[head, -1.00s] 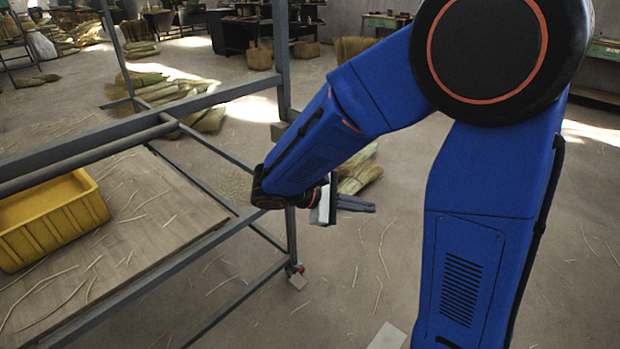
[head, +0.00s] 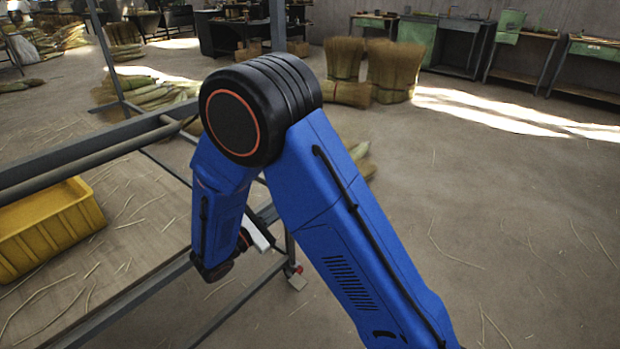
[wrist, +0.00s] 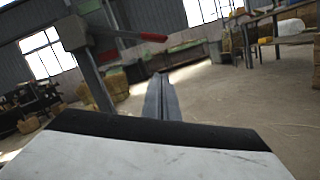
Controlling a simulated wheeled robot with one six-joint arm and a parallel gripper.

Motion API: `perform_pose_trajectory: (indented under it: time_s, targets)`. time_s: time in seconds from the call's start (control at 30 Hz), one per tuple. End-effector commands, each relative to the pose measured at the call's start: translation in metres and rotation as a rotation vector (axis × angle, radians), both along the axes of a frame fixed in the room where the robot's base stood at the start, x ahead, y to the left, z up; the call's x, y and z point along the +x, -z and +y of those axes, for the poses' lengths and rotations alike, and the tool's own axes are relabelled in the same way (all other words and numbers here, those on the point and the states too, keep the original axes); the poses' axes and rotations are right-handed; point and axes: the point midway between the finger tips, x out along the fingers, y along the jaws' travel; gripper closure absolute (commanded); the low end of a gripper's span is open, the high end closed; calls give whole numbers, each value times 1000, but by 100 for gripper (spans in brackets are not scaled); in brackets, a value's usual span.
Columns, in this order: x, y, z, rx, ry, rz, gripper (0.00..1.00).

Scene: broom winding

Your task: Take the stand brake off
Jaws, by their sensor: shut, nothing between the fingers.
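The stand is a grey metal frame (head: 80,148) at the left of the head view, with a board low inside it. In the wrist view a grey post (wrist: 88,62) rises at the left, with a clamp-like block on it. A lever with a red grip (wrist: 150,37) sticks out to the right from that block, perhaps the brake. My gripper (wrist: 161,76) is shut and empty in the wrist view, its fingertips below the red grip in the picture and apart from it. In the head view my arm hides the fingers and the lever.
A yellow crate (head: 45,230) sits on the board (head: 135,225) among loose straws. A red piece (head: 299,269) shows at the stand's foot. Broom bundles (head: 392,70) stand behind, with workbenches (head: 590,65) along the back wall. The floor to the right is open.

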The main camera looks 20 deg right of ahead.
Motion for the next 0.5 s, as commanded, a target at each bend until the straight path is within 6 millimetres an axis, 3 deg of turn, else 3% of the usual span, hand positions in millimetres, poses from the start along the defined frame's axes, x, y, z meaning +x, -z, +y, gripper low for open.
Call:
perform_pose_trajectory:
  time_s: [0.2, 0.5]
  targets:
    - [4, 7, 17, -41, -43, -4, 100]
    - [4, 7, 18, -43, -45, -5, 100]
